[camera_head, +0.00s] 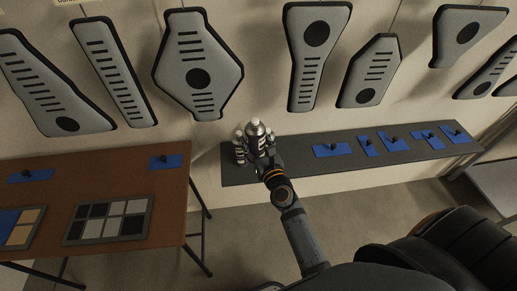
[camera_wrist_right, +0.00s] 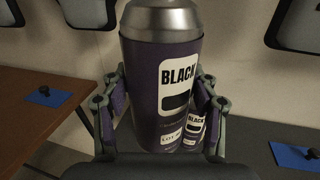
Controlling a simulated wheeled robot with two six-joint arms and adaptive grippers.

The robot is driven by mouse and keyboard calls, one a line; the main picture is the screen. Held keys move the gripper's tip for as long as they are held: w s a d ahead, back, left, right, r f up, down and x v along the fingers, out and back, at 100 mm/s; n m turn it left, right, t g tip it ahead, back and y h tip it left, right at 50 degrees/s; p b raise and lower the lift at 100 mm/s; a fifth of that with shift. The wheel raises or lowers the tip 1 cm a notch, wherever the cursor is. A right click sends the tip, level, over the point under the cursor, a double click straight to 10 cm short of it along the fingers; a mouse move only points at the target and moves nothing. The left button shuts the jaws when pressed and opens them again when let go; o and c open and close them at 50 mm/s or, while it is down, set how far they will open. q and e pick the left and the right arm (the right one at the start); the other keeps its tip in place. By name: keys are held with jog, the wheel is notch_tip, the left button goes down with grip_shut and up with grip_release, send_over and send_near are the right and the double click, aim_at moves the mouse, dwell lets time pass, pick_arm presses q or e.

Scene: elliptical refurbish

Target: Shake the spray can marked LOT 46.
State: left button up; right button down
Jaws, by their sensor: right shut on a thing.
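My right gripper (camera_head: 262,158) is at the left end of the dark wall shelf, shut on a spray can (camera_head: 255,131) with a silver top. In the right wrist view the gripper (camera_wrist_right: 162,118) has a finger on each side of this dark purple can (camera_wrist_right: 140,70). Its white label reads BLACK, with a LOT mark low down whose number I cannot read. A smaller-looking can (camera_wrist_right: 196,128), also labelled BLACK, shows behind it at the lower right. In the head view another can (camera_head: 240,147) stands close beside the held one. My left gripper is not in view.
The dark shelf (camera_head: 300,163) carries several blue pads (camera_head: 332,150) with small black knobs to the right. A brown table (camera_head: 95,180) stands at the left with a swatch tray (camera_head: 68,236). Grey elliptical covers (camera_head: 199,65) hang on the wall above.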

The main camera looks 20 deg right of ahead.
jog(key=w, duration=0.6)
jog(key=shift+s, duration=4.4)
